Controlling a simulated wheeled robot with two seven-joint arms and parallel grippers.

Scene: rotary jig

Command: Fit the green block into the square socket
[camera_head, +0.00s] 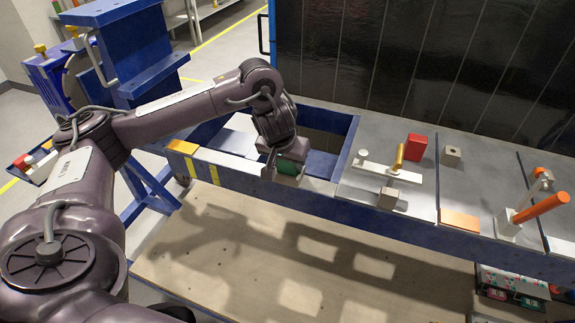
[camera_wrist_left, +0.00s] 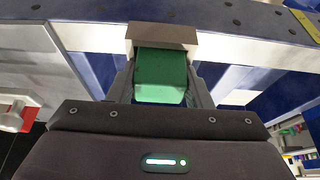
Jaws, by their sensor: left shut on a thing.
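The green block (camera_head: 289,166) is held in my left gripper (camera_head: 285,173), above the front rim of the blue-framed opening in the bench. In the left wrist view the green block (camera_wrist_left: 160,75) sits between the two fingers, with a plain brownish piece (camera_wrist_left: 163,38) at its far end; I cannot tell what that piece is. A grey block with a dark hole in its top (camera_head: 452,154) stands on the bench to the right, well apart from the gripper. I cannot tell whether that hole is the square socket. My right gripper is not in view.
On the bench right of the opening are a red block (camera_head: 416,147), a clamp with an orange-yellow handle (camera_head: 399,157), a small grey block (camera_head: 388,198) and a lever with an orange handle (camera_head: 541,207). A dark panel (camera_head: 430,60) rises behind. A blue fixture (camera_head: 140,50) stands at left.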

